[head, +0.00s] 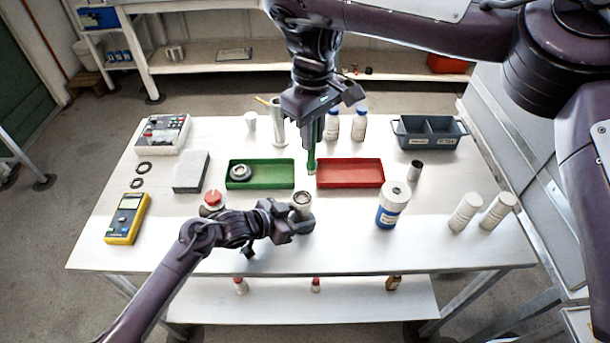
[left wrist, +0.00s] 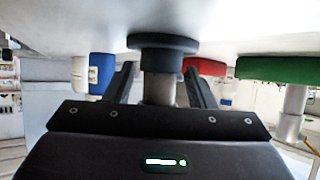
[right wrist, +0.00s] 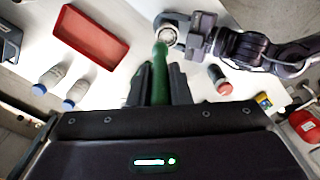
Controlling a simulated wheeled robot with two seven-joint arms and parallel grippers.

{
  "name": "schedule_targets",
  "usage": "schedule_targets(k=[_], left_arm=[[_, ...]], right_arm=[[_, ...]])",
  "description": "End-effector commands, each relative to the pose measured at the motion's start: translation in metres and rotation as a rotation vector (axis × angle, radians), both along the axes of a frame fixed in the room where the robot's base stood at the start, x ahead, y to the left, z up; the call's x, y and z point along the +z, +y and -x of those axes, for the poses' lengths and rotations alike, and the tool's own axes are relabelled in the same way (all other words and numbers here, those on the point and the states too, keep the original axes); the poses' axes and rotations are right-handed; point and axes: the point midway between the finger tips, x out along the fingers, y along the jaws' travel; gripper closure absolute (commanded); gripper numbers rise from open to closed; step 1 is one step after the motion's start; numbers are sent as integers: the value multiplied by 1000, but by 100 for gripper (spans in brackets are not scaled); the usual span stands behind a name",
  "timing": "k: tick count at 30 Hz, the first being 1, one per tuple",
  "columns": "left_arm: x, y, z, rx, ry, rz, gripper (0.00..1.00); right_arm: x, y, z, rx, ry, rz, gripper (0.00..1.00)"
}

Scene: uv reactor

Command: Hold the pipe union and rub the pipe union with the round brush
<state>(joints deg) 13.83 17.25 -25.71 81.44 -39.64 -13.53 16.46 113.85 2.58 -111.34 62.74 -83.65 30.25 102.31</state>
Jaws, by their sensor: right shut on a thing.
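The pipe union (head: 302,198) stands upright on the table, a grey ringed piece with a wider dark base. In the left wrist view the pipe union (left wrist: 158,88) stands between the two fingers of my left gripper (left wrist: 160,85), with gaps on both sides. My left gripper (head: 291,222) is open around it. My right gripper (head: 318,108) is shut on the green handle of the round brush (head: 312,152), which points down behind the pipe union. In the right wrist view the brush (right wrist: 159,85) extends towards the pipe union (right wrist: 167,36); contact cannot be told.
A green tray (head: 270,184) holding a dark ringed part (head: 240,172) and a red tray (head: 350,184) lie behind. A blue-and-white can (head: 391,207) stands right, a red-topped jar (head: 212,198) left. Bottles (head: 360,126) stand behind the red tray.

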Motion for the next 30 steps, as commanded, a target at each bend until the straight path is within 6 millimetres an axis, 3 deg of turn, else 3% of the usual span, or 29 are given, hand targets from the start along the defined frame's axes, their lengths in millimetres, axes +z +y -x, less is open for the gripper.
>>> schedule_targets(k=[3, 14, 30], left_arm=[[0, 0, 0, 0, 0, 0, 37], [4, 7, 3, 1, -2, -1, 37], [50, 79, 53, 0, 0, -2, 37]], right_arm=[[0, 0, 0, 0, 0, 0, 100], [0, 0, 0, 0, 0, 0, 100], [0, 0, 0, 0, 0, 0, 100]])
